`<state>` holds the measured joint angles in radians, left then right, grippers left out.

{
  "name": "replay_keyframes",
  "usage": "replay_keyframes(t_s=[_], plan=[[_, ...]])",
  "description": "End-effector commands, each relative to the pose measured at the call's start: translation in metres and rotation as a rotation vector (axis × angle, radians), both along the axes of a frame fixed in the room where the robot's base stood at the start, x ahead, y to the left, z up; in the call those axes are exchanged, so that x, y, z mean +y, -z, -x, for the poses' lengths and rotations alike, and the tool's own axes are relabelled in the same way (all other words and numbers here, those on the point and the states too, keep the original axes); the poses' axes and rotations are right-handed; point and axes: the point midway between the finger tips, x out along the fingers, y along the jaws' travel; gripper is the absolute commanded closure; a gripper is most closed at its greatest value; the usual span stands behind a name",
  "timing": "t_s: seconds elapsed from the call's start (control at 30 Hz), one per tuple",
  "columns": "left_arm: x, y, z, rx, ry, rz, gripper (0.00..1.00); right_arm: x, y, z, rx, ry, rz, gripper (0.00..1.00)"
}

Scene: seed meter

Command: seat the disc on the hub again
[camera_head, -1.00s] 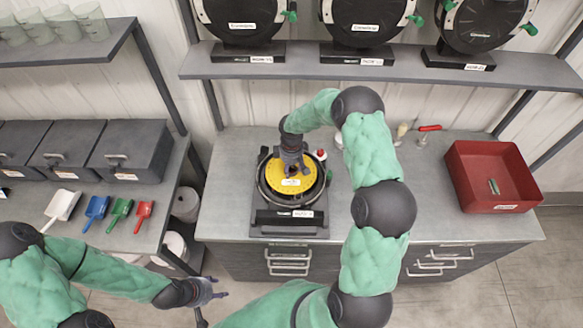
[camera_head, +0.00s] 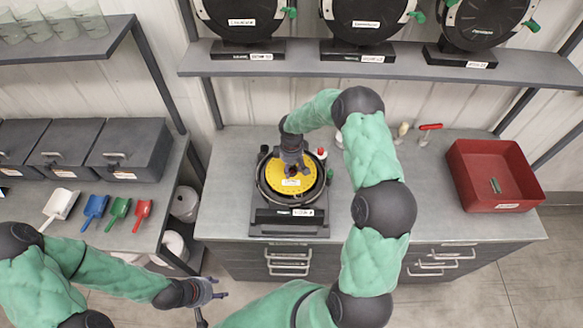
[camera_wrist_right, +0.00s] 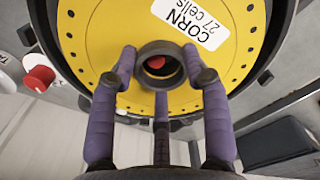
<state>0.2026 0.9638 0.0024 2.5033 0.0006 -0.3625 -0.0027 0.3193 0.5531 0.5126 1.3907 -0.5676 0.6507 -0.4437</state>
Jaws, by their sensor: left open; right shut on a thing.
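The yellow disc (camera_head: 291,178) lies inside the round dark housing of the seed meter (camera_head: 291,215) on the workbench. In the right wrist view the disc (camera_wrist_right: 110,30) has a ring of small holes and a white label reading "CORN 27 cells". My right gripper (camera_head: 291,166) is over the disc's middle. In the right wrist view its purple fingers (camera_wrist_right: 160,75) are closed around the dark central collar, with something red inside the opening. Whether the disc sits fully down on the hub is hidden. My left gripper (camera_head: 212,290) is open and empty, low and left of the bench.
A red bin (camera_head: 495,175) stands at the bench's right, with a small greenish item inside. A red-handled tool (camera_head: 428,128) lies at the back. Coloured scoops (camera_head: 95,208) lie on the left table. Round meters (camera_head: 360,15) stand on the shelf above.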

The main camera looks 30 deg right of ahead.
Motion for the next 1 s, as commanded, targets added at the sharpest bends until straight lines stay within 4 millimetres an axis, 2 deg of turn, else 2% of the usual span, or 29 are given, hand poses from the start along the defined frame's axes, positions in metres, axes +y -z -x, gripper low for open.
replay_keyframes(t_s=[1.0], plan=[[0.0, 0.011, 0.0, 0.0, 0.0, 0.0, 0.5, 0.0, 0.009, 0.0, -0.001, 0.0, 0.0, 0.84]])
